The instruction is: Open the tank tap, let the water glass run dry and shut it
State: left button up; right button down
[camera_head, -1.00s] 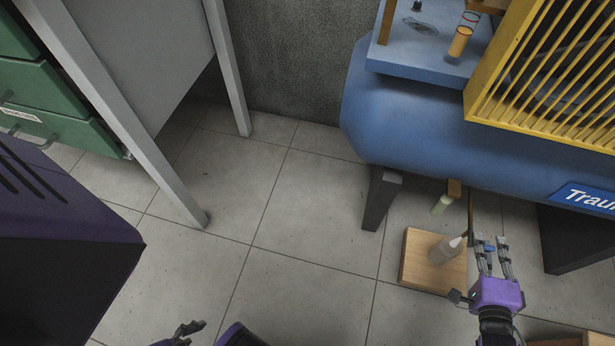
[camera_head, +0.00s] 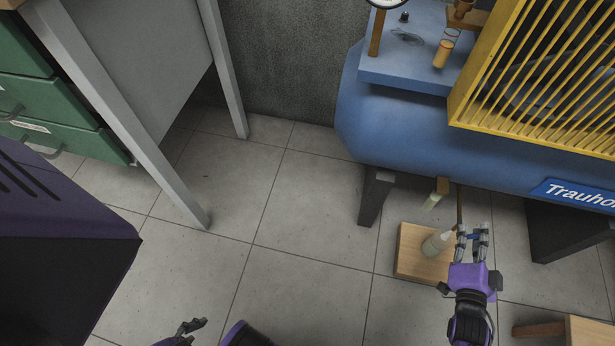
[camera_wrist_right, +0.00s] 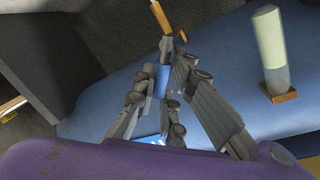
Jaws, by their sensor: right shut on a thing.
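The blue tank (camera_head: 400,130) lies along the upper right in the head view. My right gripper (camera_head: 472,234) is below it, beside a thin brown pipe (camera_head: 459,205). In the right wrist view its fingers (camera_wrist_right: 160,75) are shut on a small blue piece (camera_wrist_right: 162,80), which looks like the tap handle, near the pipe's orange-brown end (camera_wrist_right: 160,14). The water glass (camera_head: 432,202) hangs under the tank on a brown bracket; in the wrist view the glass (camera_wrist_right: 270,48) is pale greenish over most of its length and clearer near the bracket. My left gripper (camera_head: 190,328) is at the bottom edge, its opening unclear.
Dark tank legs (camera_head: 374,198) stand nearby. A yellow guard (camera_head: 530,80) tops the tank. A wooden piece (camera_head: 590,333) lies lower right. Floor tiles (camera_head: 300,220) are clear.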

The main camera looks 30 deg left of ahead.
jog(key=shift+s+d+f, duration=0.2)
jog(key=shift+s+f, duration=0.1)
jog(key=shift+f, duration=0.15)
jog(key=c, duration=1.8)
grip_release()
jog(key=shift+w+a+r, duration=0.1)
jog(key=shift+w+r, duration=0.05)
jog(key=shift+r, duration=0.05)
jog(key=v, duration=1.2)
